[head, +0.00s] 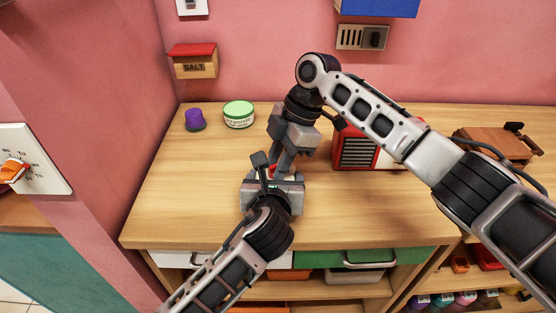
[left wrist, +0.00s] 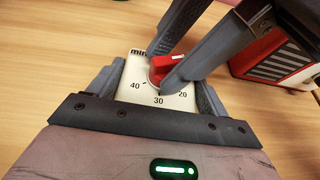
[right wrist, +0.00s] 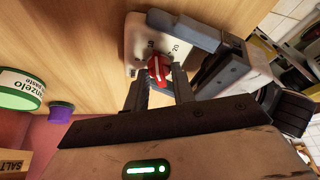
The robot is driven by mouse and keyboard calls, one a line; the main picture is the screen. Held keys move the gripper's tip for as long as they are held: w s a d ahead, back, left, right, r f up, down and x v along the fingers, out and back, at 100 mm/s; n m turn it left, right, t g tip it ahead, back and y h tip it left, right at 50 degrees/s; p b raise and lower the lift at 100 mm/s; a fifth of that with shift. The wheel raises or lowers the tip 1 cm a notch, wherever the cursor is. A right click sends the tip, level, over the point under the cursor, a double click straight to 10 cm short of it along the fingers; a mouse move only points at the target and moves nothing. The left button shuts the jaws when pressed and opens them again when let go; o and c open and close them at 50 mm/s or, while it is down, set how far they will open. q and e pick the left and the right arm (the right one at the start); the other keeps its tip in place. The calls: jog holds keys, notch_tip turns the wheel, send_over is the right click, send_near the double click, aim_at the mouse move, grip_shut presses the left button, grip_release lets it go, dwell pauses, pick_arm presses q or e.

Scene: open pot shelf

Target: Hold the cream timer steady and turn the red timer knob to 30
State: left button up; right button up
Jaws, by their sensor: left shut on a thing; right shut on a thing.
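The cream timer (left wrist: 140,72) lies on the wooden counter, its dial marked "min", 40, 30 and 20. It also shows in the right wrist view (right wrist: 135,38). My left gripper (left wrist: 158,92) is shut on the timer's body, one finger on each side. The red timer knob (right wrist: 158,70) has a white line; I cannot tell surely which number it points to. My right gripper (right wrist: 160,82) is shut on the knob from above, and its fingers also show in the left wrist view. In the head view, my grippers mostly hide the timer.
A red radio-like box (head: 356,151) stands close to the right of my right gripper. A green-lidded jar (head: 239,115) and a purple cup (head: 195,119) stand at the back left. A wooden box (head: 493,143) is at the far right. The counter's left front is clear.

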jog(key=shift+m, duration=0.3)
jog(key=m+t, duration=0.1)
jog(key=m, duration=0.1)
jog(key=m+t, duration=0.1)
jog(key=m, duration=0.1)
jog(key=shift+s+m+y, duration=0.15)
jog(key=shift+m+y, duration=0.15)
jog(key=m+t, duration=0.2)
jog(key=m, duration=0.3)
jog(key=shift+s, duration=0.1)
jog(key=shift+m, duration=0.3)
jog(key=o, duration=1)
jog(key=v, duration=0.8)
jog(key=a+v, duration=0.1)
jog(key=v, duration=0.3)
jog(key=shift+r, duration=0.2)
